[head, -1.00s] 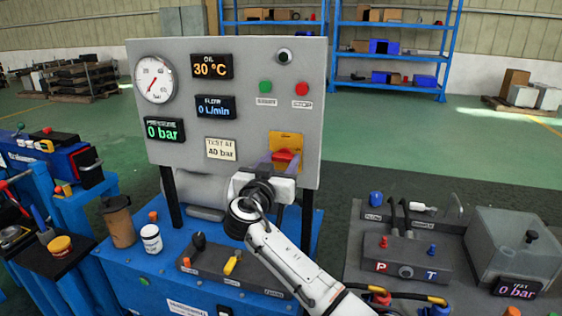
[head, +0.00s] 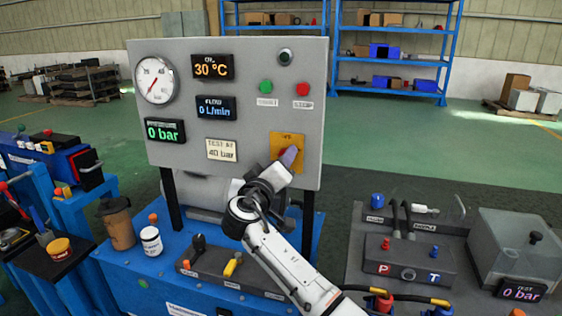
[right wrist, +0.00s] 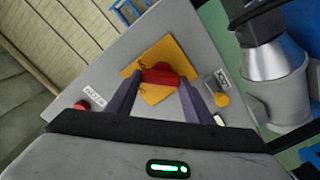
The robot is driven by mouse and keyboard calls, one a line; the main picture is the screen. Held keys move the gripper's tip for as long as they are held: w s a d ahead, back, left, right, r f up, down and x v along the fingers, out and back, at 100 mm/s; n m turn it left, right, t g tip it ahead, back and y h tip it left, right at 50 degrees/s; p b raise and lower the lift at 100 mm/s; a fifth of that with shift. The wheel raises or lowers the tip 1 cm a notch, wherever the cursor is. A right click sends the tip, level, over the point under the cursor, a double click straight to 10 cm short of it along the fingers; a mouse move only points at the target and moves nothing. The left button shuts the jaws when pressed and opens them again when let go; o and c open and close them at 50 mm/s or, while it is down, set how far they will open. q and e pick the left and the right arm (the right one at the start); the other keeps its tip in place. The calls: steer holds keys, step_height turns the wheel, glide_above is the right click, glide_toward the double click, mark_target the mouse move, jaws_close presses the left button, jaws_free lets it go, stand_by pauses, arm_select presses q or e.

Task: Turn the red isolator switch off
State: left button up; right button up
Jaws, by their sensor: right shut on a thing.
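The red isolator switch sits on a yellow plate (head: 276,146) at the lower right of the grey panel (head: 245,62). In the right wrist view the red switch handle (right wrist: 160,77) lies between the fingertips of my right gripper (right wrist: 160,84), which is shut on it. The yellow plate (right wrist: 153,98) looks tilted in that view. In the head view my right gripper (head: 287,157) covers most of the switch, and its wrist is rolled to a slant. My left gripper is not in view.
A red button (head: 303,89) and a green button (head: 265,87) sit above the switch. A white jar (head: 151,240) and a brown cup (head: 117,222) stand on the blue bench. A dark unit with hoses (head: 408,259) stands at the right.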

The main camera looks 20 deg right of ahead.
steer(key=n+p, duration=0.3)
steer(key=n, duration=0.6)
steer(key=shift+a+f, duration=0.1)
stand_by(0.4)
steer(key=o, duration=1.1)
steer(key=shift+c, duration=0.2)
steer(key=shift+a, duration=0.1)
steer(key=v, duration=1)
steer(key=shift+b, duration=0.4)
